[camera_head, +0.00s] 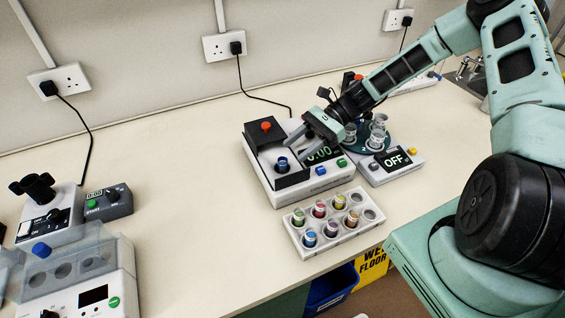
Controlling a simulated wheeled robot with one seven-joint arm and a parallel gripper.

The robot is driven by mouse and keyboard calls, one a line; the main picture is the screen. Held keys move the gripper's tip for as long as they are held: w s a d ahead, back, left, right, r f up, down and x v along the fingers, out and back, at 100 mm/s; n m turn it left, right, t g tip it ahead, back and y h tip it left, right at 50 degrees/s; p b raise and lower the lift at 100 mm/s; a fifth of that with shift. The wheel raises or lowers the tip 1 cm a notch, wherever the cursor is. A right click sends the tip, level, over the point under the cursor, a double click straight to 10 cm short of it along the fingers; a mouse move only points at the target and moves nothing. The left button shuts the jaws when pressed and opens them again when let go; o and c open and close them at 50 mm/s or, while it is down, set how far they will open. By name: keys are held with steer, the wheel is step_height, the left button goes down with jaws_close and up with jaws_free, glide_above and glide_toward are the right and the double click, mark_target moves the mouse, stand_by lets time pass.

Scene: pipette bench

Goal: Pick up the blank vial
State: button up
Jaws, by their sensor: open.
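A vial with a dark blue cap (282,164) stands upright in the well of a white instrument (285,195) with a black housing and a lit display. A white rack (312,252) in front of it holds several vials with coloured tops, among them a green one (298,218), a red one (319,209) and a blue one (310,238). No label is readable, so I cannot tell which vial is the blank. My gripper (302,138) is open and appears empty, above the instrument, beside its raised black housing. It partly hides the display.
More bench equipment (80,280) is at the lower left. The bench (185,190) between is clear. A cable runs to the wall socket (222,46). The bench's front edge lies just below the rack.

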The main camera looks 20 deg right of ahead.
mark_target(279, 162)
steer(key=p+x, duration=0.2)
steer(key=x, duration=0.1)
steer(key=p+x, duration=0.1)
steer(key=x, duration=0.1)
steer(key=shift+s+a+r, duration=0.15)
steer(key=shift+a+r, duration=0.1)
steer(key=shift+a, duration=0.05)
steer(key=shift+a+f, duration=0.15)
jaws_close()
